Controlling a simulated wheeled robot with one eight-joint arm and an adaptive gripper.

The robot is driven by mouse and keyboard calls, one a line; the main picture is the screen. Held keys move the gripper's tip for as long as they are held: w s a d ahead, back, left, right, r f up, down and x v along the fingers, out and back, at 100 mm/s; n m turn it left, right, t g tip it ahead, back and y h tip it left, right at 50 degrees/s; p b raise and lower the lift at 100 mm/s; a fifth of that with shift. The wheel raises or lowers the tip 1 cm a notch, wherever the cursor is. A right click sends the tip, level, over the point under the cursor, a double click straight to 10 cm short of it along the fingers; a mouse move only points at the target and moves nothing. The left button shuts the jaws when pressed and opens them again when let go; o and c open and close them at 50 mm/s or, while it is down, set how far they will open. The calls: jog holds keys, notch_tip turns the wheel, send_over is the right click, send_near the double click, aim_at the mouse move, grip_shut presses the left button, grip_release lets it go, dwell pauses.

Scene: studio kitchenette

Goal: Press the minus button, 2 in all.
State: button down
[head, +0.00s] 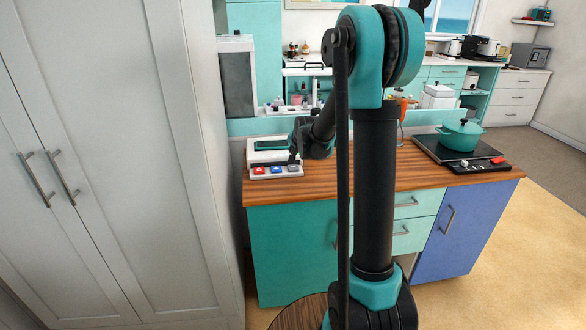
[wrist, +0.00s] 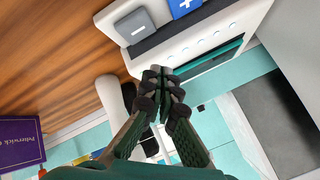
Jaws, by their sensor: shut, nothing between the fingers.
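The minus button (wrist: 136,23) is a grey square with a white minus sign, at the top of the wrist view. In the head view it is the grey button (head: 293,168) at the right end of a row of three. The row sits on the front of a white device (head: 272,177) on the wooden counter. A blue plus button (wrist: 184,5) is beside it. My gripper (wrist: 162,74) is shut and empty, its tips below the minus button in the wrist view. In the head view my gripper (head: 294,156) is just behind and above the grey button; contact cannot be told.
A red button (head: 259,170) is at the left end of the row. A dark teal display (head: 270,145) lies behind the buttons. A teal pot (head: 461,134) stands on a black hob at the right. A purple printed item (wrist: 18,142) lies at the left of the wrist view.

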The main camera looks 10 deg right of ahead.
aim_at(294, 168)
jog(key=shift+f, duration=2.05)
jog(key=shift+f, duration=0.4)
jog(key=shift+f, duration=0.45)
dwell(0.5)
dwell(0.4)
jog(key=shift+r, duration=0.85)
jog(key=shift+r, duration=2.5)
